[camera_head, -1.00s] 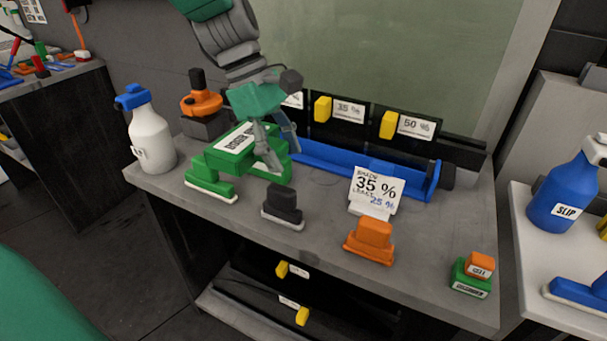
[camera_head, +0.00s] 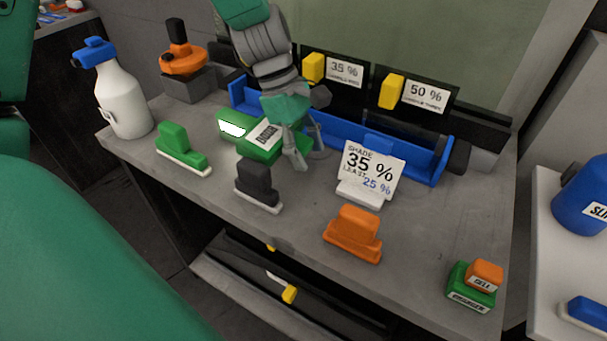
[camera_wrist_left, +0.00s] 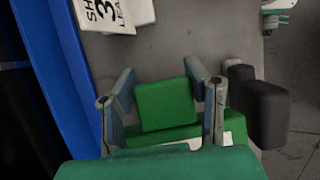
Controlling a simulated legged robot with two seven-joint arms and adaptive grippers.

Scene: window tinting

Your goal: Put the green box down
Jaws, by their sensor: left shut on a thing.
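The green box (camera_head: 238,128) has white labels and is at the back of the grey bench, in front of the blue tray. My left gripper (camera_head: 305,158) is over its right end, fingers pointing down and shut on it. The left wrist view shows the green box (camera_wrist_left: 165,106) between the two fingers of the left gripper (camera_wrist_left: 163,112). Part of the box is hidden by the gripper. I cannot tell whether its underside touches the bench. My right gripper is not in view.
The blue tray (camera_head: 420,161) lies behind. A green block (camera_head: 180,148), black block (camera_head: 257,182) and orange block (camera_head: 353,232) stand in front. A 35 % sign (camera_head: 371,170) stands to the right, a white spray bottle (camera_head: 123,100) to the left.

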